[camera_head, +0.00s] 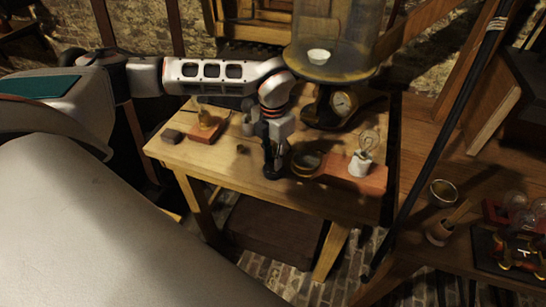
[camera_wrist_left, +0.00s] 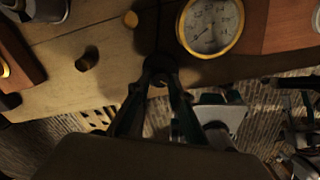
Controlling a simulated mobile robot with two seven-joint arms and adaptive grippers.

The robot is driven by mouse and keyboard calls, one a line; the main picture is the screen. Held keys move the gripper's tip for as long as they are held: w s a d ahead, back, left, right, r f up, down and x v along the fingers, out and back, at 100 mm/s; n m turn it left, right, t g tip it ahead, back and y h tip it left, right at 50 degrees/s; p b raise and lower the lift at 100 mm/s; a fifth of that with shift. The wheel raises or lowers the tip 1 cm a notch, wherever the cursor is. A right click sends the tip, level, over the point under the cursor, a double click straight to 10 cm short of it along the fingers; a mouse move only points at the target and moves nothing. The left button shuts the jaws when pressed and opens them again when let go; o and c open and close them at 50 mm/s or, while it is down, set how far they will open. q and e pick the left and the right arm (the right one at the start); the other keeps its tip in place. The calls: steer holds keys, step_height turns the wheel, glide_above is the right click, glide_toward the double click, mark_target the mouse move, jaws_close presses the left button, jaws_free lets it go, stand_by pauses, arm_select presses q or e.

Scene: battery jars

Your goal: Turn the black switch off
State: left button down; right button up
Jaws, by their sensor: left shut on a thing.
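My left gripper (camera_head: 272,163) points down at the front edge of the wooden table. In the left wrist view its two fingers (camera_wrist_left: 158,88) are closed around a small round black piece (camera_wrist_left: 161,70). This black piece also shows low at the fingertips in the head view (camera_head: 271,173). It looks like the black switch, but the fingers hide much of it and I cannot tell its on or off position. My right gripper is in neither view.
A brass-rimmed gauge (camera_wrist_left: 238,30) lies right of the gripper, near a bulb (camera_head: 368,140) in a white socket on a reddish board (camera_head: 372,182). A small dark knob (camera_wrist_left: 88,60) stands left. A glass jar apparatus (camera_head: 335,35) stands behind.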

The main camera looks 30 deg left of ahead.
arm_select(q)
steer(key=c, duration=1.8)
jaws_free()
step_height(320, 180, up, 12)
